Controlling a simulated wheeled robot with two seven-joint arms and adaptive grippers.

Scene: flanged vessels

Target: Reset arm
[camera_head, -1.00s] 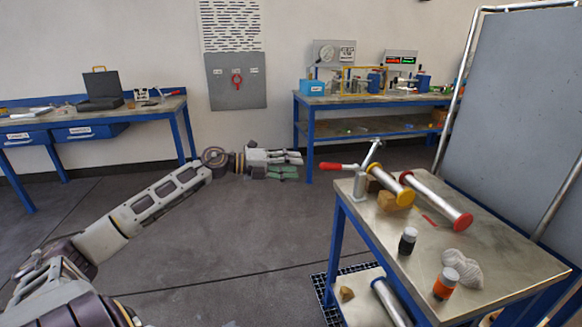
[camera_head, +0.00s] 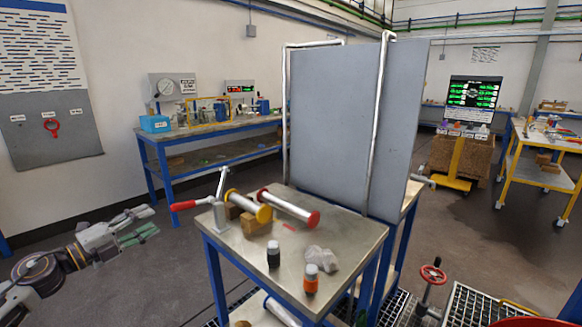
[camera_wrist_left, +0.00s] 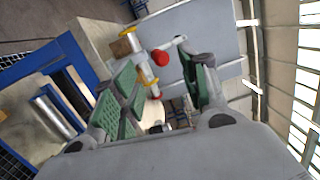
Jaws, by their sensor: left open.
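My left gripper (camera_head: 140,225) reaches in from the lower left in the head view, left of the steel-topped table. Its jaws are open and nothing is between them. In the left wrist view its two green-padded fingers (camera_wrist_left: 165,98) stand apart, with the table's things behind them. My right gripper is not in view.
A grey panel (camera_head: 335,120) stands behind. A red valve wheel (camera_head: 433,274) is at lower right.

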